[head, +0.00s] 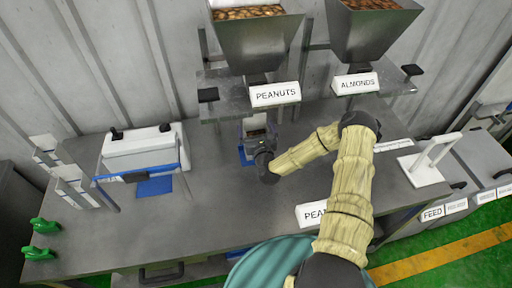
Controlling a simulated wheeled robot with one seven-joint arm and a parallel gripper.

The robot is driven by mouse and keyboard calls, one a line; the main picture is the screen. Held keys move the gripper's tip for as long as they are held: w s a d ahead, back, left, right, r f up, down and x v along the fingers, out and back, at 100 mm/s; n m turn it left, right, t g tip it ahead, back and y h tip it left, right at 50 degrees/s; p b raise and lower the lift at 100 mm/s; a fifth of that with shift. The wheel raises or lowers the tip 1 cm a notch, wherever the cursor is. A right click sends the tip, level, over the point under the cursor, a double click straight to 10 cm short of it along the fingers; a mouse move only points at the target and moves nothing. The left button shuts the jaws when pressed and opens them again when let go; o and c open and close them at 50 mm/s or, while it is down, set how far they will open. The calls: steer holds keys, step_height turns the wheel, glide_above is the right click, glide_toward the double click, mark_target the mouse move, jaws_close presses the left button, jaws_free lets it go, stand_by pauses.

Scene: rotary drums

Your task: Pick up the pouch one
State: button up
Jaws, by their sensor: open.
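My gripper (257,136) is open and reaches over the grey bench below the peanuts hopper. A small blue piece (245,156) shows on the bench beside it. A pale grey-white thing (255,124) shows just behind the gripper, under the hopper. It may be the pouch, but the gripper covers much of it and I cannot tell for sure. I cannot tell whether the fingers are around it or in front of it.
The peanuts hopper (255,40) and almonds hopper (369,35) stand at the back. A white sealing machine (142,148) with a blue front is at the left. A white stand (428,165) is at the right. The bench (215,215) is clear at centre left.

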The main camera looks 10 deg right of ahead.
mark_target(255, 117)
stand_by(0.4)
steer(key=c, duration=1.7)
steer(key=shift+r+b, duration=0.95)
steer(key=shift+r, duration=0.8)
steer(key=shift+s+f, duration=0.1)
steer(key=shift+s, duration=0.85)
steer(key=shift+s+p, duration=1.35)
steer(key=shift+s, duration=6.7)
